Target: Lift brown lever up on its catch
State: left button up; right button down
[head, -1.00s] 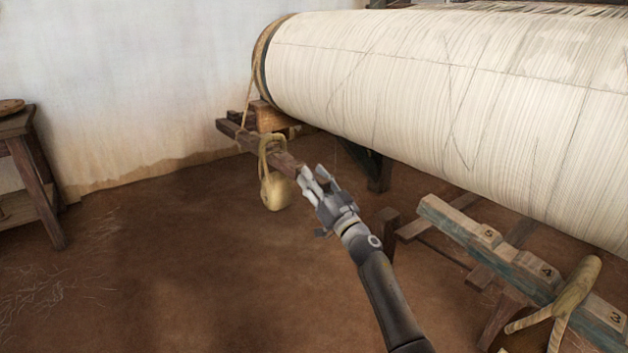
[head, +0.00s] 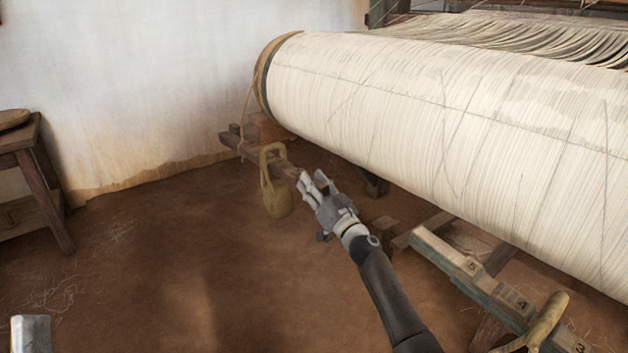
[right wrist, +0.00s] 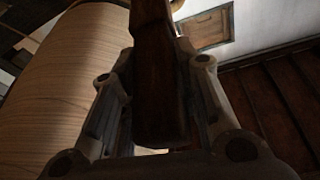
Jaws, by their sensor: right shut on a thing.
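The brown lever (head: 255,153) is a dark wooden bar under the left end of the big warp roller. It slopes down to the right, to my right gripper (head: 314,181). That gripper is shut on the lever's near end. In the right wrist view the lever (right wrist: 157,75) runs between both fingers of the gripper (right wrist: 155,110). A tan weight (head: 278,200) hangs from the lever by a loop, just left of the gripper. A cord also rises from the lever beside the roller's rim. I cannot make out the catch.
The warp roller (head: 430,125) is wrapped in pale threads and fills the upper right. A numbered beam (head: 480,278) with a tan wooden piece (head: 547,318) lies at lower right. A stool (head: 22,135) stands at far left by the wall. The brown floor between is clear.

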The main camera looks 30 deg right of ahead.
notch_tip(320, 180, up, 2)
jog(key=p, duration=0.3)
jog(key=shift+w+r, duration=0.15)
jog(key=shift+r, duration=0.05)
jog(key=shift+f, duration=0.2)
pick_arm(q)
notch_tip(320, 180, down, 6)
jog(key=w+g+y, duration=0.1)
jog(key=g+y, duration=0.1)
jog(key=g, duration=0.2)
jog(key=shift+w+a+f+n, duration=0.15)
jog(key=shift+w+n, duration=0.15)
jog(key=shift+w, duration=0.1)
pick_arm(e)
jog(key=shift+a+f, duration=0.1)
jog(key=shift+f, duration=0.1)
jog(key=shift+g, duration=0.3)
jog(key=c, duration=1.1)
grip_release()
jog(key=shift+r, duration=0.15)
jog(key=v, duration=1.2)
